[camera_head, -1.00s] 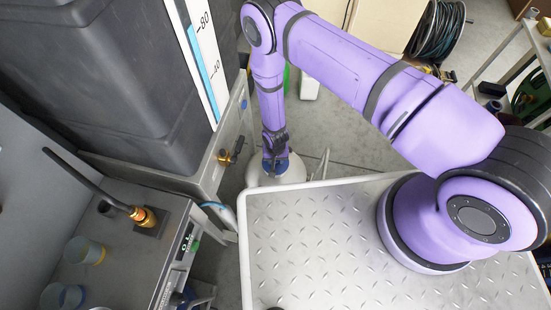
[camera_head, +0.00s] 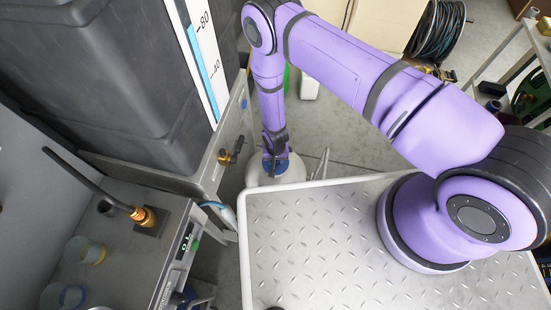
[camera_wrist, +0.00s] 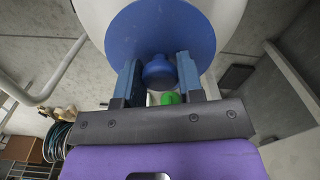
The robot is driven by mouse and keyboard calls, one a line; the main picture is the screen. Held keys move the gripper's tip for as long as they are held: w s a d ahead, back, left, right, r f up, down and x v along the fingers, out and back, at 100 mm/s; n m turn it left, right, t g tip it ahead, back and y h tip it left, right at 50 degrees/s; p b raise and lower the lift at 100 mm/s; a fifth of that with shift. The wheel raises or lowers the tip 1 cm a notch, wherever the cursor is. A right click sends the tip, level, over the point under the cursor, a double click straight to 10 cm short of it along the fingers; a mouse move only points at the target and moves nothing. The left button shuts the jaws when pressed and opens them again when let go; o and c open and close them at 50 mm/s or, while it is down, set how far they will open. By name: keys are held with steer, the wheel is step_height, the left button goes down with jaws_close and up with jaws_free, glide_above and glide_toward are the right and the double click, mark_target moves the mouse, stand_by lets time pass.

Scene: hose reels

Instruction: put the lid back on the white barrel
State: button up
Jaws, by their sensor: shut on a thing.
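The white barrel (camera_head: 292,174) stands on the floor behind the edge of my metal deck, and it shows at the top of the wrist view (camera_wrist: 232,22). The blue lid (camera_wrist: 160,30) is a round disc with a knob (camera_wrist: 160,72). It lies over the barrel's top, and in the head view it shows as a small blue patch (camera_head: 282,167) under my gripper. My gripper (camera_wrist: 160,80) is shut on the lid's knob, one finger on each side. Whether the lid is fully seated cannot be told, since the contact is hidden.
A dark grey tank (camera_head: 110,80) with a level scale stands at the left. A brass tap (camera_head: 232,152) sticks out near the barrel. A grey sink bench (camera_head: 110,270) with cups is at lower left. A hose reel (camera_head: 437,30) is at the back right.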

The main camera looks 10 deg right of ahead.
steer(key=o, duration=1.5)
steer(key=shift+r, duration=0.1)
steer(key=shift+r, duration=3.4)
jaws_close()
steer(key=shift+f, duration=2.85)
